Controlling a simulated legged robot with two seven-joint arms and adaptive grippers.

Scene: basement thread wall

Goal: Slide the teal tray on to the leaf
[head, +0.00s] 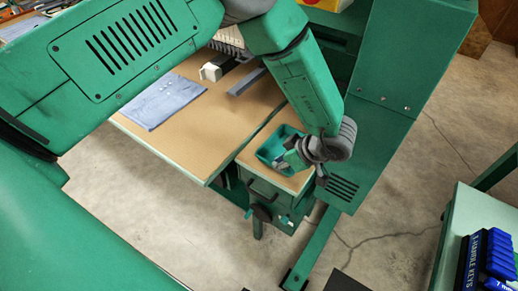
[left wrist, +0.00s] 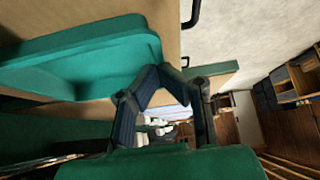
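The teal tray (head: 267,154) sits on a narrow tan-topped surface (head: 247,156) beside the machine cabinet. A wider tan board (head: 220,135) lies left of it across a dark seam. I cannot tell which one is the leaf. My left gripper (head: 287,163) reaches down from the right, at the tray's right side, and hides part of it. In the left wrist view the tray (left wrist: 85,62) fills the upper left. My left gripper's pads (left wrist: 160,72) converge at their tips near the tray's end. Whether its rim is between them is hidden. My right gripper is not in view.
A blue-grey sheet (head: 163,101) lies on the wider board, near a white block (head: 212,71) and a grey bar (head: 247,81). The green cabinet (head: 400,85) stands close on the right. A crank handle (head: 261,212) projects below the tray. Blue key sets (head: 487,258) stand at lower right.

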